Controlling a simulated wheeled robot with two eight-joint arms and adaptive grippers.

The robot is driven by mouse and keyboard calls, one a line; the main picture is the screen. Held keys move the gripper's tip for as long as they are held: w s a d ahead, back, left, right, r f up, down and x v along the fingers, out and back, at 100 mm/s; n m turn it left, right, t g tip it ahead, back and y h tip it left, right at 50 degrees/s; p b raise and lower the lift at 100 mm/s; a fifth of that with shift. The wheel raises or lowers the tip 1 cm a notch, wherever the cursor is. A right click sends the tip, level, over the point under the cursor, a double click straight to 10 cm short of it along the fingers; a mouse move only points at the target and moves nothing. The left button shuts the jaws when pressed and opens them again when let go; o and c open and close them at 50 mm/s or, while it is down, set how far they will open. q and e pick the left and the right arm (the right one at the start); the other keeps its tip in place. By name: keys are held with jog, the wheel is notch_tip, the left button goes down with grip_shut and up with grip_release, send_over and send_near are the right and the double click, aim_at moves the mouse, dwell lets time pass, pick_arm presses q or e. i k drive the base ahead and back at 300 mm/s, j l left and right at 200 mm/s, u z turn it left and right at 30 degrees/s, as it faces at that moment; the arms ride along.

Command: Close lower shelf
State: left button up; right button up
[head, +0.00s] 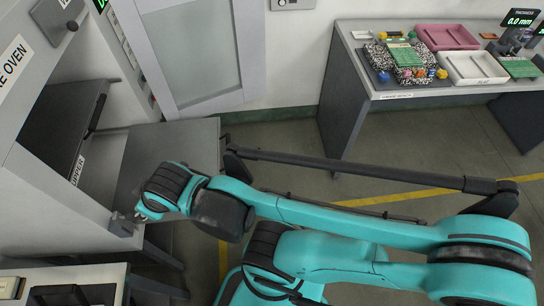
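The oven (22,95) stands at the left with its front open. Inside it is a dark grey upper shelf (62,118) with a label reading "UPPER". Below it, a flat grey lower shelf (178,148) sticks out to the right of the oven front. My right gripper (138,213), on the teal arm from the right, is over the near part of this shelf, close to a small grey block (121,226) at the oven's edge. Whether it touches the block or shelf, and how far its fingers are apart, I cannot tell. My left gripper is not in view.
A grey bench (362,92) at the back right holds a speckled box, a pink tray (446,37) and a white tray (473,68). A pale glazed door (192,48) stands behind the shelf. Another grey surface (100,285) is at the lower left.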

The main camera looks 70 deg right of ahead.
aim_at(196, 143)
jog(key=z, duration=0.4)
jog(key=l+z, duration=0.15)
jog(key=z, duration=0.25)
jog(key=l+z, duration=0.1)
jog(key=z, duration=0.3)
jog(key=l+z, duration=0.1)
jog(key=z, duration=0.3)
jog(key=i+l+u, duration=0.1)
jog(key=i+l, duration=0.35)
jog(key=i, duration=0.1)
